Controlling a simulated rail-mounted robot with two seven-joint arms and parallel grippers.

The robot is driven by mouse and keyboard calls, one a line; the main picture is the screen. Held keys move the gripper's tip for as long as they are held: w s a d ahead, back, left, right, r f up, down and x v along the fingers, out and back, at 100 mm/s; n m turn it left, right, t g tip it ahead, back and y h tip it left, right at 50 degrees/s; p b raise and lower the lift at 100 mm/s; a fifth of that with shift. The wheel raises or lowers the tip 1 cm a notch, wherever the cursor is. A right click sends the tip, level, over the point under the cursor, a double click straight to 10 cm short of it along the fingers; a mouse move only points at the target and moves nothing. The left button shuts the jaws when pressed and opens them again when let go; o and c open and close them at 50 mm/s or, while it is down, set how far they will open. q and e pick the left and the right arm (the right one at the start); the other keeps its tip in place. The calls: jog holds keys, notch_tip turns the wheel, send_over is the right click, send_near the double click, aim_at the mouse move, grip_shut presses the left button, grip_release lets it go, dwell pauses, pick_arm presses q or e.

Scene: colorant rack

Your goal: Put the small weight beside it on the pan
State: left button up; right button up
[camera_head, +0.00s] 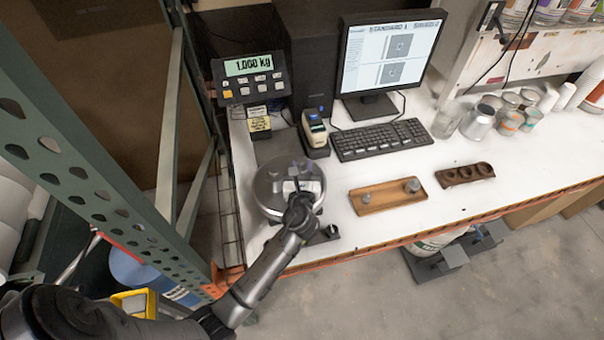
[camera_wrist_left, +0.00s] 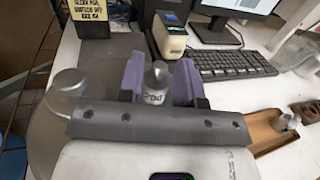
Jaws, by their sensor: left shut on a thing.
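My left gripper (camera_head: 300,186) is over the round silver scale pan (camera_head: 263,193). In the left wrist view its purple-padded fingers (camera_wrist_left: 157,82) are shut on a small silver weight (camera_wrist_left: 156,88), upright, with a knob on top and marks on its side. A larger silver weight (camera_wrist_left: 68,84) with a knob stands on the pan, left of the held one. In the head view the gripper hides the held weight, and I cannot tell whether it touches the pan. The scale display (camera_head: 249,66) reads 1.000 kg. My right gripper is not in view.
A wooden tray (camera_head: 388,199) with small weights (camera_head: 412,185) lies right of the pan. A dark holder with round hollows (camera_head: 465,174) is farther right. A label printer (camera_head: 314,132), keyboard (camera_head: 381,139) and monitor (camera_head: 388,56) stand behind. A green rack post (camera_head: 90,175) is at left.

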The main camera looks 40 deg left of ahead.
pick_arm(q)
jog(key=shift+f, duration=1.3)
jog(key=shift+f, duration=0.1)
jog(key=shift+f+b, duration=0.1)
jog(key=shift+b, duration=0.2)
jog(key=o, duration=1)
jog(key=shift+o, duration=0.2)
jog(key=shift+r, duration=0.25)
jog(key=v, duration=1.2)
